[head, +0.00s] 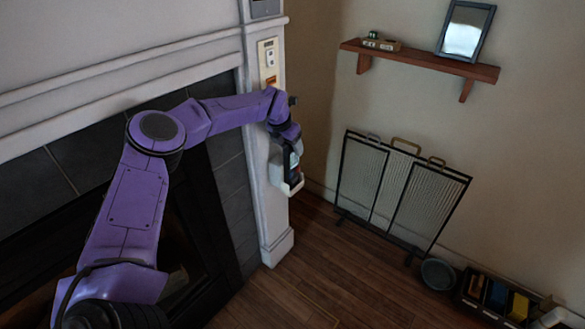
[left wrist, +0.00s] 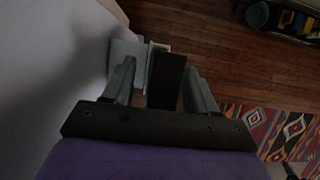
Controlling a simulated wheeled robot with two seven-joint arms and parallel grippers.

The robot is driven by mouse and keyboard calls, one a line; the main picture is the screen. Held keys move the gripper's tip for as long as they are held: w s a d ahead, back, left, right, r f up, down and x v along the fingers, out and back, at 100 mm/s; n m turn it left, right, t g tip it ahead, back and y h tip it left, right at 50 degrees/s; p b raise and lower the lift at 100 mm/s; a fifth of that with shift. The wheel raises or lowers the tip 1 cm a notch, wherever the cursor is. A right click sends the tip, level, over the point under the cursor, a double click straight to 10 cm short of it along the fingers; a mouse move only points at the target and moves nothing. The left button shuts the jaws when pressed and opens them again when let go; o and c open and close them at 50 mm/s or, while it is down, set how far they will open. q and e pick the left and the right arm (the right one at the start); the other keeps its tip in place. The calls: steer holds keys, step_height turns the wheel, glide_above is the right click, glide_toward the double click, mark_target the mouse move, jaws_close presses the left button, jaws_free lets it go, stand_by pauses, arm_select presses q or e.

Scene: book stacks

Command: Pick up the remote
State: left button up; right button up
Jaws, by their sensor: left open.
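The remote appears as a dark upright block (left wrist: 166,78) in the left wrist view. It stands in a small white holder (head: 291,189) on the side of the white fireplace column. In the head view the dark remote (head: 293,174) is partly hidden by my left gripper (head: 289,152), which points down at the holder. In the left wrist view my left gripper (left wrist: 160,88) is open, with one finger on each side of the remote. A gap shows on the right side; contact on the left cannot be told.
The fireplace column (head: 269,218) stands close beside the gripper, with a switch panel (head: 268,62) above. A wooden shelf (head: 420,60) and a folding fire screen (head: 397,195) are to the right. A patterned rug (left wrist: 275,128) lies on the floor.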

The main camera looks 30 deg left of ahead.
arm_select(q)
steer(key=shift+d+r, duration=0.1)
steer(key=shift+d, duration=0.1)
steer(key=shift+c, duration=0.6)
jaws_close()
